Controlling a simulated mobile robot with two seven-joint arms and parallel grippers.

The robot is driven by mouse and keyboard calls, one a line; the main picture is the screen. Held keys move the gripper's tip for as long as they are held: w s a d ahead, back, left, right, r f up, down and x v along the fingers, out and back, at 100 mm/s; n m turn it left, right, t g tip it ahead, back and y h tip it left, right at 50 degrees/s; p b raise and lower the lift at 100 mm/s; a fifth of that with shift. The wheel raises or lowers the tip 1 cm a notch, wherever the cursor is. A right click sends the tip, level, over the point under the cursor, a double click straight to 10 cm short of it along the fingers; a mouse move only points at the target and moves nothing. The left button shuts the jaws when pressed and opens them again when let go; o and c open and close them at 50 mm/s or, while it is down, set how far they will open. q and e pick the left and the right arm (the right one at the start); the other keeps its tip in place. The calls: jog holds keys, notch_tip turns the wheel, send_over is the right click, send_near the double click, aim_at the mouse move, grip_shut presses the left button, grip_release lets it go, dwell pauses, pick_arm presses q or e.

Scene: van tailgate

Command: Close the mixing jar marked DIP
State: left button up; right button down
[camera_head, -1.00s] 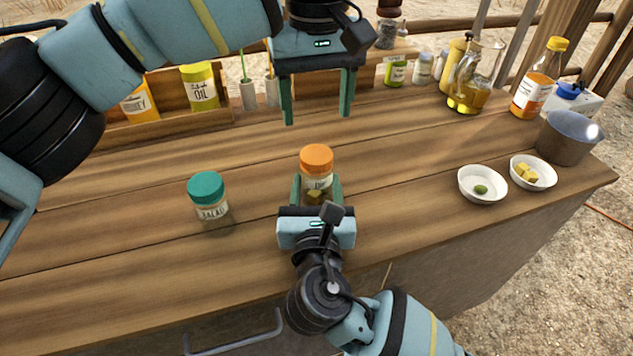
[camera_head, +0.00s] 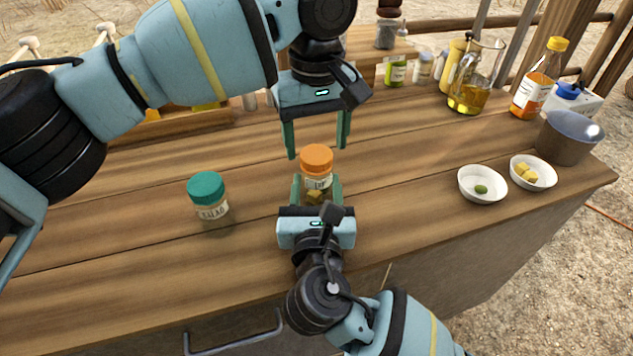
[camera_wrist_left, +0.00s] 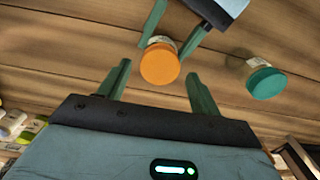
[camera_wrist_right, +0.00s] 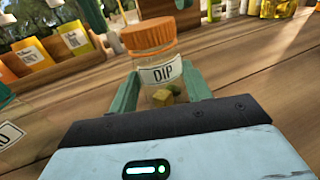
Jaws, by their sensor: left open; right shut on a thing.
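The DIP jar is a clear jar with a white label (camera_wrist_right: 162,74) and an orange lid (camera_head: 316,158). It stands upright on the wooden counter, with yellow and green pieces inside. The lid sits on the jar's top; whether it is tight cannot be told. My right gripper (camera_head: 317,190) is shut on the jar's body from the front. My left gripper (camera_head: 316,145) is open, fingers pointing down, above and just behind the lid. In the left wrist view the orange lid (camera_wrist_left: 160,64) shows beyond the open fingers, with nothing between them.
A second jar with a teal lid (camera_head: 206,186) stands left of the DIP jar. White bowls (camera_head: 483,185) (camera_head: 533,173), a grey pot (camera_head: 567,138) and an oil jug (camera_head: 473,85) are at the right. The counter's front middle is clear.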

pick_arm(q)
jog(key=shift+f, duration=0.9)
